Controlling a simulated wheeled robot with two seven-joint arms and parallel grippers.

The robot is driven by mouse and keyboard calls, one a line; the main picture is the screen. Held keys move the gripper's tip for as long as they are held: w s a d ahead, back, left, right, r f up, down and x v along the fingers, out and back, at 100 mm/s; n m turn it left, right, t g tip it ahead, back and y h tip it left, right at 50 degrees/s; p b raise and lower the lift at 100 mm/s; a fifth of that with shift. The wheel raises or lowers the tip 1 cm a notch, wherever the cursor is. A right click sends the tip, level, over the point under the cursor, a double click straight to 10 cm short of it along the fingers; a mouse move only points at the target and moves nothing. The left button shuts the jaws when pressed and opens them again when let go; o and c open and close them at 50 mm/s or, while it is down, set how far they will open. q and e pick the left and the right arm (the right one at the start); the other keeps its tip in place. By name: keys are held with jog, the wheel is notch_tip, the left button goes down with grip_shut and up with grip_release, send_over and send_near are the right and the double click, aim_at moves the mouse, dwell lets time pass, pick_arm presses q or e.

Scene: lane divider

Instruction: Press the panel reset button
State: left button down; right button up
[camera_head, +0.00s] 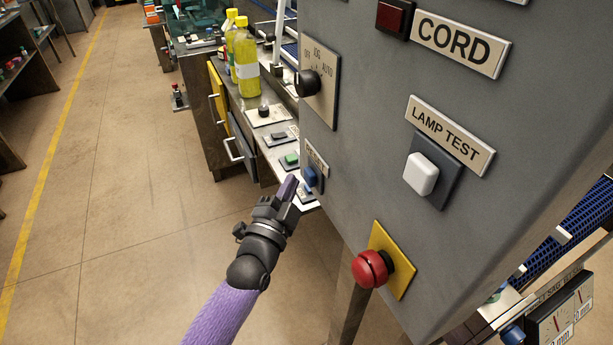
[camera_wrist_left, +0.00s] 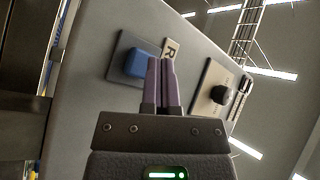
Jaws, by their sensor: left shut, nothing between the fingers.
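The blue reset button (camera_head: 311,177) sits on the left part of the grey panel (camera_head: 380,130), below a small, partly legible label. In the left wrist view the blue button (camera_wrist_left: 139,62) stands on a dark square plate, beside a label showing an "R". My left gripper (camera_head: 291,184) is shut and empty, its purple fingers just left of the button. In the left wrist view its fingertips (camera_wrist_left: 160,62) overlap the button's right edge; I cannot tell whether they touch it. My right gripper is not in view.
The panel also carries a rotary selector knob (camera_head: 307,83), a white lamp test button (camera_head: 421,174), a red mushroom button (camera_head: 371,268) on a yellow plate, and a dark red square lamp (camera_head: 394,17). A bench with yellow bottles (camera_head: 245,62) stands behind. Floor at left is clear.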

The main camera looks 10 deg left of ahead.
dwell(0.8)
pick_arm(q)
jog(key=shift+w+d, duration=0.25)
jog(key=shift+d, duration=0.1)
jog(key=shift+w+d, duration=0.3)
jog(key=shift+d, duration=0.1)
dwell(0.6)
dwell(0.3)
jog(key=shift+s+a+p, duration=0.35)
jog(key=shift+s+a, duration=0.2)
jog(key=shift+a, duration=0.2)
jog(key=s+a+p, duration=0.1)
jog(key=a, duration=0.1)
jog(key=s+a+p, duration=0.1)
jog(key=a, duration=0.1)
jog(key=shift+s, duration=0.4)
